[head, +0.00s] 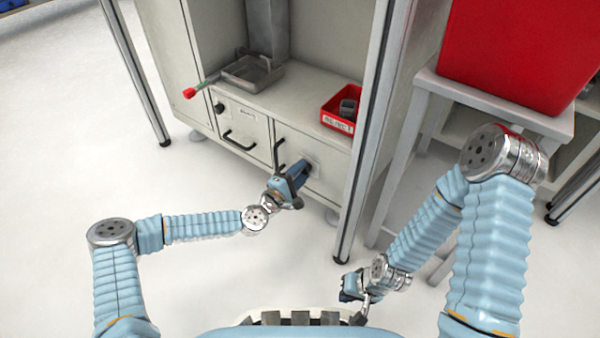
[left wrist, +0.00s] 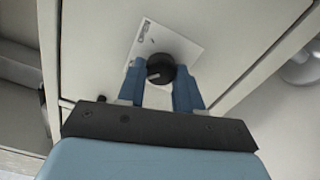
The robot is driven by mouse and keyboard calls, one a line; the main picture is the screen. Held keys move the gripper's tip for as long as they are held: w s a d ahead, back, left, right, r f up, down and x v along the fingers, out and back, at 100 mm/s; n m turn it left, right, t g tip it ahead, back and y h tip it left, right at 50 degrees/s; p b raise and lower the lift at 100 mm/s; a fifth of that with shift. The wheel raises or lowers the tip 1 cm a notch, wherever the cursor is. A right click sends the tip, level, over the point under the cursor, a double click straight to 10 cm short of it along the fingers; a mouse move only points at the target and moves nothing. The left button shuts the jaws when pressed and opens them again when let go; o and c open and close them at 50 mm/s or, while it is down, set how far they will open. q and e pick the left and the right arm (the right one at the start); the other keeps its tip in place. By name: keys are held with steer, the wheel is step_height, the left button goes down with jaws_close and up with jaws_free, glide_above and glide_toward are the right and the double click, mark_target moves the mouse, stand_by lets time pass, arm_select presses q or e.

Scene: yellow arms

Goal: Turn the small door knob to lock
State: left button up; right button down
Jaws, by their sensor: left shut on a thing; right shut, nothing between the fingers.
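The small black door knob (left wrist: 160,68) sits on a pale plate (left wrist: 178,40) on the cabinet door, seen in the left wrist view. A light line marks its face. My left gripper (left wrist: 160,85) has its two blue fingers on either side of the knob and is shut on it. In the head view my left gripper (head: 303,168) reaches the right-hand cabinet door (head: 335,160) and hides the knob there. My right gripper (head: 352,290) is low near my base, shut and empty, away from the cabinet.
Another black knob (head: 219,107) and a black handle (head: 240,141) are on the left door. A red bin (head: 338,122) and a metal tray (head: 245,75) stand on the shelf above. A metal post (head: 362,150) rises right of my left gripper. A grey stand (head: 480,105) holds a red box (head: 515,50).

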arm_select(q)
steer(key=o, duration=1)
steer(key=shift+o, duration=0.2)
steer(key=p+v, duration=0.1)
steer(key=v, duration=1.3)
